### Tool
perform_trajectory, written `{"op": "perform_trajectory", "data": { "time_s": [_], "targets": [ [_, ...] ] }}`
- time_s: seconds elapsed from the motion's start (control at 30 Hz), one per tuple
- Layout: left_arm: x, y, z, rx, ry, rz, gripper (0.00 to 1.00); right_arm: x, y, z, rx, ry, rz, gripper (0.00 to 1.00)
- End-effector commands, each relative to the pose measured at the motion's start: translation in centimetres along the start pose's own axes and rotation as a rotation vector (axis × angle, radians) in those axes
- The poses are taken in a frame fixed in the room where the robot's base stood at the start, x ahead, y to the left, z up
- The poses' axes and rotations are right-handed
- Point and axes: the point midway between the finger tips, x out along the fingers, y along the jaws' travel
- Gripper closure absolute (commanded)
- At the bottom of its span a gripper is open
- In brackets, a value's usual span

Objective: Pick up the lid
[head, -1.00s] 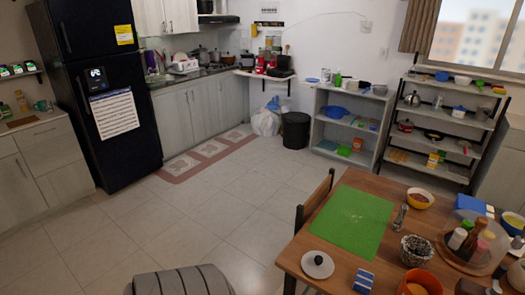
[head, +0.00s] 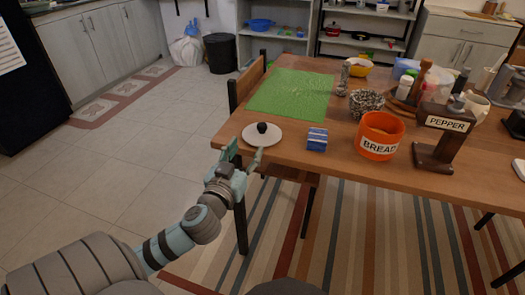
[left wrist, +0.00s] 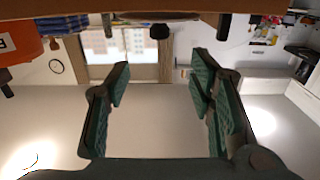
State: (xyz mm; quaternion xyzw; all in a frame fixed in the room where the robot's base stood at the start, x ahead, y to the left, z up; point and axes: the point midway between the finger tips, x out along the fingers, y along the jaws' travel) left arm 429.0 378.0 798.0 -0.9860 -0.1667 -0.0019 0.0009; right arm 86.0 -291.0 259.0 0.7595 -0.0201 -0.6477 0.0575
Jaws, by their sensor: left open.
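The lid is a white round disc (head: 275,140) with a dark knob (head: 262,128). It lies flat near the left front corner of the wooden table (head: 400,172). My left gripper (head: 243,156) is open and empty at the table edge, just in front of the lid and slightly to its left. In the left wrist view, the picture is upside down; the lid's knob (left wrist: 160,32) shows at the top, beyond the open fingers (left wrist: 160,80). My right gripper is not in view.
A blue-and-white striped box (head: 317,139) stands right of the lid, then an orange bread container (head: 380,136) and a pepper dispenser (head: 443,130). A green mat (head: 292,94) lies behind the lid. A chair (head: 246,82) stands at the table's left side.

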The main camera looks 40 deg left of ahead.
Motion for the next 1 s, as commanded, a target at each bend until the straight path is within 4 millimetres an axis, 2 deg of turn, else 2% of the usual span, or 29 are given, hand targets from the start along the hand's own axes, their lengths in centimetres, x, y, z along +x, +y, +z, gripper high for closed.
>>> {"op": "perform_trajectory", "data": {
  "time_s": [0.2,0.47,0.63,0.7,0.87,0.9,1.0],
  "targets": [
    [5.7,0.1,-0.3,-0.004,0.004,-0.001,0.51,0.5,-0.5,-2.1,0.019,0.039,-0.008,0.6],
    [9.4,0.0,0.1,-0.003,0.0,0.0,0.51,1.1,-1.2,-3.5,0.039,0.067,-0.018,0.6],
    [12.6,0.1,0.4,-0.003,0.0,0.0,0.51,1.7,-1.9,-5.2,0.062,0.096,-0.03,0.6],
    [13.3,0.1,0.3,-0.002,-0.001,0.001,0.51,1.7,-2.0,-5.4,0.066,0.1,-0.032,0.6],
    [13.3,0.1,0.2,0.0,-0.002,0.001,0.51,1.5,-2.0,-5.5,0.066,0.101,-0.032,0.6],
    [13.3,0.1,0.2,-0.001,-0.002,0.001,0.52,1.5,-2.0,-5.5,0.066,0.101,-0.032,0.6],
    [13.3,0.1,0.2,-0.001,-0.002,0.001,0.68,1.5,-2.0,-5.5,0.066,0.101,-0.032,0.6]
  ]
}}
